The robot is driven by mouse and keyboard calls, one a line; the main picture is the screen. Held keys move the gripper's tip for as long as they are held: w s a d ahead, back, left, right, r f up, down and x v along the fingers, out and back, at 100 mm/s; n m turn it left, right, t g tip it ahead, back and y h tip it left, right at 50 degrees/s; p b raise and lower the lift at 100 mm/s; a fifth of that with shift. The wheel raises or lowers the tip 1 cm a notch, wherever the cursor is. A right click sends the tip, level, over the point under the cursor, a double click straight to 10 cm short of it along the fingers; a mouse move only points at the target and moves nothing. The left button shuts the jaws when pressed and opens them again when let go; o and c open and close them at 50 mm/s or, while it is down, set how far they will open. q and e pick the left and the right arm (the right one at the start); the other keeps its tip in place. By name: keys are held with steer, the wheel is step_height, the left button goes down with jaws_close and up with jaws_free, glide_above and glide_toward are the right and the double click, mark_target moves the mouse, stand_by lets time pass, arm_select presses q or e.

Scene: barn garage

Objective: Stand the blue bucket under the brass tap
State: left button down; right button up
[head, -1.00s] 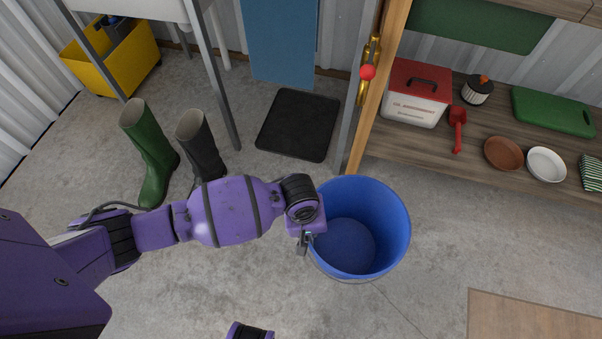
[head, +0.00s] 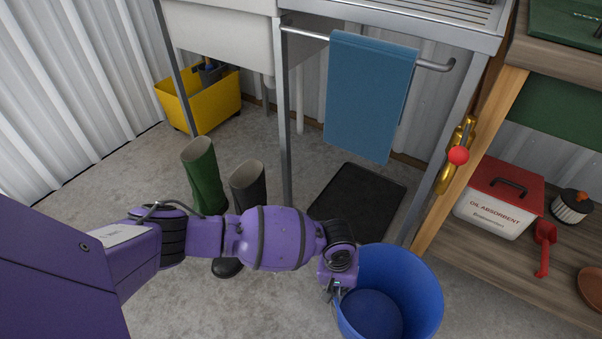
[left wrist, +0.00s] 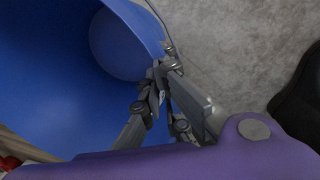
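The blue bucket (head: 425,290) is at the lower right of the head view, upright or nearly so, and looks empty; its lower edge is cut off by the frame. My left gripper (head: 335,291) is at its left rim. In the left wrist view the fingers (left wrist: 162,80) are closed on the rim of the bucket (left wrist: 60,80), one inside and one outside. I cannot tell whether the bucket touches the floor. The brass tap (head: 446,178), with a red knob, is by the wooden post, above the bucket in the picture. My right gripper is out of view.
A black mat (head: 360,200) lies on the floor behind the bucket, below a hanging blue towel (head: 368,95). Green (head: 204,175) and black (head: 248,185) boots stand behind my left arm. A wooden shelf (head: 480,245) with a red-lidded box (head: 495,205) is at right.

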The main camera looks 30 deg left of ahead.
arm_select(q)
steer(key=f+b, duration=0.1)
steer(key=w+f+b, duration=0.1)
steer(key=f, duration=0.1)
steer(key=shift+f, duration=0.3)
steer(key=shift+w+r, duration=0.1)
steer(key=shift+r, duration=0.05)
steer(key=c, duration=2.5)
jaws_free()
steer(key=shift+a+f, duration=0.1)
steer(key=shift+f, duration=0.2)
steer(key=o, duration=0.5)
steer(key=shift+s+a+r+p, duration=0.2)
steer(key=shift+r+p, duration=0.8)
steer(key=shift+r, duration=1.05)
steer(key=shift+s+a+r+p, duration=0.1)
steer(key=shift+a+r+p, duration=0.2)
steer(key=shift+r+p, duration=1.25)
steer(key=shift+s+a+r+p, duration=0.2)
steer(key=shift+r+p, duration=0.25)
steer(key=shift+r, duration=2.1)
